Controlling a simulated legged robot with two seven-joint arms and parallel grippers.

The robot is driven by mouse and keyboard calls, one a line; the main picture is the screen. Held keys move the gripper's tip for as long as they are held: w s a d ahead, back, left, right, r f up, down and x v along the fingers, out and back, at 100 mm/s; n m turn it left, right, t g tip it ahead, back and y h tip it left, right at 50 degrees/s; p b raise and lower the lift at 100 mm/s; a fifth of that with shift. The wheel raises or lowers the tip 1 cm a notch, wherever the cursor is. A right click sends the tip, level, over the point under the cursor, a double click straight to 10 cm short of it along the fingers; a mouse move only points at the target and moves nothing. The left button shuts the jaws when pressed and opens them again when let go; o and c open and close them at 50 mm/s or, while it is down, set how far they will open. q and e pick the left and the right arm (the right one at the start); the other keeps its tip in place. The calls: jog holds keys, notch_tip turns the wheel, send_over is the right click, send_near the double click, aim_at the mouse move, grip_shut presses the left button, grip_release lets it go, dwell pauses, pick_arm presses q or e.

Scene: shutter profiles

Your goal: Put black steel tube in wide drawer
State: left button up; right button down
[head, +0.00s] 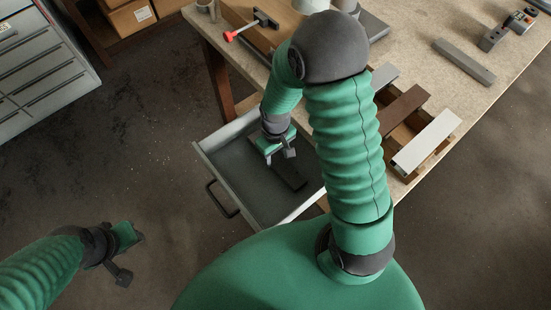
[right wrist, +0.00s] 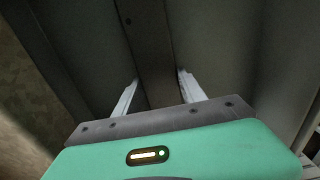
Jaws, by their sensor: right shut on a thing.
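The black steel tube (head: 291,176) is a dark bar inside the open wide drawer (head: 211,176), a grey metal box pulled out from under the workbench. My right gripper (head: 280,154) reaches down into the drawer and is shut on the tube near its upper end. In the right wrist view the tube (right wrist: 149,45) runs between the two pale fingers, away from the palm. I cannot tell whether the tube touches the drawer floor. My left gripper (head: 131,258) is empty and open over the floor at lower left.
Grey, brown and white profiles (head: 428,140) lie at the workbench's (head: 411,55) near edge, right of my arm. A dark grey bar (head: 464,62) lies farther back. A red-handled clamp (head: 250,25) is at the back left. A drawer cabinet (head: 38,62) stands far left.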

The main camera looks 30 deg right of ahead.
notch_tip(320, 180, down, 2)
jog(key=shift+a, duration=0.1)
jog(key=c, duration=0.7)
grip_release()
jog(key=shift+o, duration=0.2)
